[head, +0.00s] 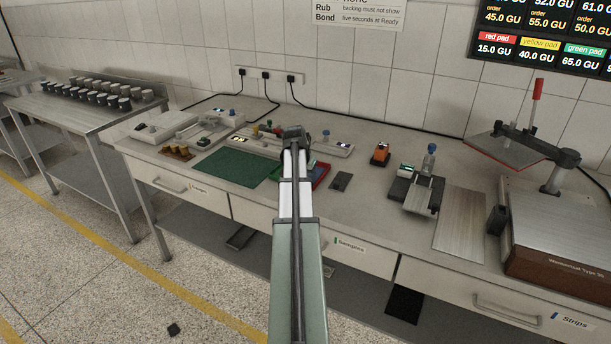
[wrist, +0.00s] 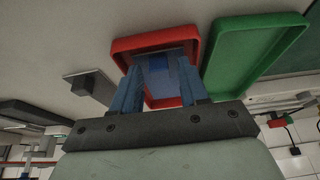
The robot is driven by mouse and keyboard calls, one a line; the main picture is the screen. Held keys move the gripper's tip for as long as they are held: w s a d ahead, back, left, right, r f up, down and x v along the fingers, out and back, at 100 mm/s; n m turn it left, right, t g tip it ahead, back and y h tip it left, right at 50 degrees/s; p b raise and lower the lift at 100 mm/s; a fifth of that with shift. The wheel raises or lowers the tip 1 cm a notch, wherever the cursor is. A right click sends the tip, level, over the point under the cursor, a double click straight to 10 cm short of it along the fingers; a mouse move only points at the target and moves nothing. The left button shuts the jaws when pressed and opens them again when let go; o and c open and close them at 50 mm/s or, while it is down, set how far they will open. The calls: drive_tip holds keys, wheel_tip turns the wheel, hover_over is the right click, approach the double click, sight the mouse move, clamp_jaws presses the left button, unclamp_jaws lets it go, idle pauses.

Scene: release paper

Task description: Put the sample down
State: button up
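In the wrist view my gripper (wrist: 160,68) has two blue fingers pointing at a red tray (wrist: 120,47). A flat grey sample (wrist: 158,75) with a darker blue patch lies between the fingertips, and its sides appear to meet both fingers. It is over the red tray's opening; I cannot tell whether it touches the tray floor. In the head view the red tray (head: 321,177) shows just right of my arm. My arm hides the fingers and the sample there.
A green tray (wrist: 262,45) stands beside the red one. A dark plate with a small block (wrist: 88,84) lies on the other side. In the head view a green mat (head: 232,167) is left, and an orange device (head: 380,154) and a clamp fixture (head: 417,190) are right.

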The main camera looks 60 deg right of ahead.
drive_tip(key=shift+o, duration=0.2)
drive_tip(key=shift+r, duration=0.1)
drive_tip(key=v, duration=1.2)
idle(0.4)
